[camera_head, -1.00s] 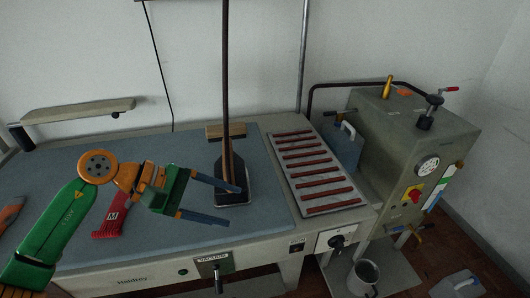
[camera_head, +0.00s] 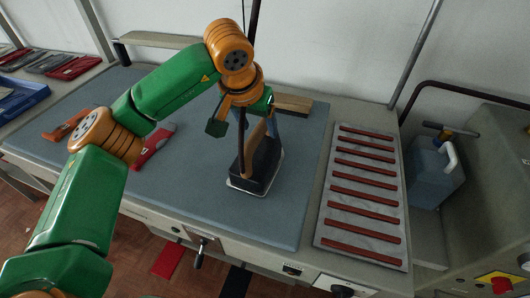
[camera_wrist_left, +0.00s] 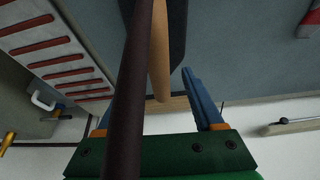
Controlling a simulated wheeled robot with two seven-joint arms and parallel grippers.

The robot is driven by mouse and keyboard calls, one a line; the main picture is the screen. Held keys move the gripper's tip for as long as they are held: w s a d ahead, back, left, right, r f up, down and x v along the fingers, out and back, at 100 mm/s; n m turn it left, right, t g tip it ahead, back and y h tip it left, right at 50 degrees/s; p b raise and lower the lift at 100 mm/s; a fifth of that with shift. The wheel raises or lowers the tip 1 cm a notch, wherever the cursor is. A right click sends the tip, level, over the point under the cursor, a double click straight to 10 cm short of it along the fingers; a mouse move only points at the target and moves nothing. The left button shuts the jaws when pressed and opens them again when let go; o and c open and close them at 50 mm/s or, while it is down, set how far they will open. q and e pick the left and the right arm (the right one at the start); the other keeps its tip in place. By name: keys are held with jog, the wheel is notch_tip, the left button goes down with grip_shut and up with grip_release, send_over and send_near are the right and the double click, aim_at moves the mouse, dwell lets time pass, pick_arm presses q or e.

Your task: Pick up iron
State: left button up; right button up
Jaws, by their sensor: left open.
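The iron (camera_head: 262,170) stands on the blue-grey table top, with a dark body, a pale base edge and a wooden handle. A dark hose rises above it. My left gripper (camera_head: 262,122) is open at the iron's handle, partly hidden by its own wrist and the hose. In the left wrist view the wooden handle (camera_wrist_left: 160,55) lies between the spread blue fingers (camera_wrist_left: 155,95), apart from the right-hand one. The hose (camera_wrist_left: 126,100) crosses in front and hides most of the other finger. I cannot tell whether either finger touches the iron. My right gripper is out of view.
A wooden block (camera_head: 292,104) lies behind the iron. A rack with red-brown bars (camera_head: 362,190) is to the right, with a blue-grey jug (camera_head: 435,172) beyond it. A red item (camera_head: 153,146) and an orange tool (camera_head: 66,125) lie to the left. The table front is clear.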

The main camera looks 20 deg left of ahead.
aim_at(259, 126)
pick_arm(q)
jog(key=x, duration=0.2)
jog(key=shift+w+a+f, duration=0.1)
jog(key=shift+f, duration=0.15)
jog(key=shift+w+f, duration=0.25)
jog(key=shift+s, duration=0.1)
grip_shut()
jog(key=shift+r, duration=0.1)
dwell(0.6)
jog(key=shift+r, duration=0.15)
jog(key=shift+w, duration=0.2)
